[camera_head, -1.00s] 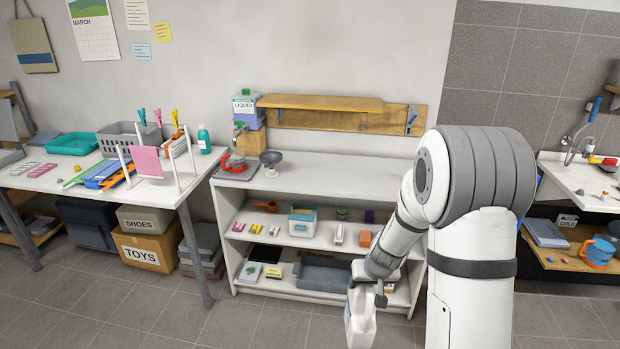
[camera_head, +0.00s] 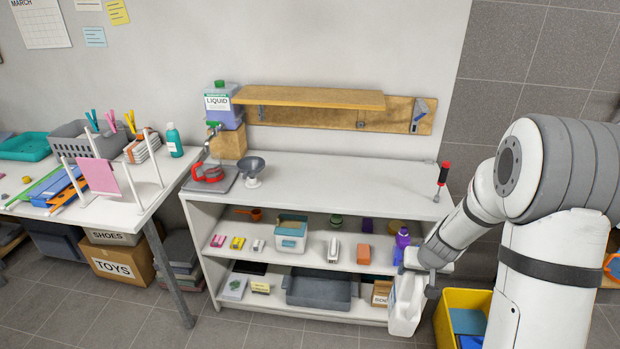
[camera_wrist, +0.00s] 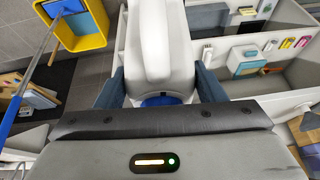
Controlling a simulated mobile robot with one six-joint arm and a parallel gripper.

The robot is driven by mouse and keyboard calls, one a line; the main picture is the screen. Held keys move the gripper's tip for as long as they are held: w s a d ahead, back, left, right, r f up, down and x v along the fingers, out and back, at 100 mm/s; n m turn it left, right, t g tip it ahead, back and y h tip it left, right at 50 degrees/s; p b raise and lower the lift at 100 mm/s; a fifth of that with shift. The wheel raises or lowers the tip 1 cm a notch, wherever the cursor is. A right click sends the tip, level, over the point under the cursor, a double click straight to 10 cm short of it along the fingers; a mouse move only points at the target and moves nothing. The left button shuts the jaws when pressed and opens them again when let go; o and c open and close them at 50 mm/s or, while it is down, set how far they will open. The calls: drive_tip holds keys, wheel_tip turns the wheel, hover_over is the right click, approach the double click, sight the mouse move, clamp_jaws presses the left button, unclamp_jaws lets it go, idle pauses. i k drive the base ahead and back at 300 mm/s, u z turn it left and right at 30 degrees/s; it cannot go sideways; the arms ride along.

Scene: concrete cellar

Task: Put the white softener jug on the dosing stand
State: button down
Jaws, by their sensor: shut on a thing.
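The white softener jug (camera_head: 405,305) hangs below my gripper (camera_head: 425,268), in front of the right end of the white shelf unit and above the floor. In the wrist view the jug (camera_wrist: 157,40) lies between the two dark blue fingers of my gripper (camera_wrist: 160,82), which are shut on it; a blue part shows at its near end. No label marks the dosing stand.
The unit's white top (camera_head: 330,182) is mostly clear, with a grey funnel-like bowl (camera_head: 251,166) and a red-handled item (camera_head: 208,174) at left. A wooden wall shelf (camera_head: 310,98) overhangs the back. A yellow bin (camera_head: 452,310) is beside the unit.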

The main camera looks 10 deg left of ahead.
sight(289, 187)
drive_tip(key=u, duration=0.05)
drive_tip(key=i, duration=0.65)
drive_tip(key=u, duration=0.75)
drive_tip(key=i, duration=0.4)
drive_tip(key=u, duration=0.5)
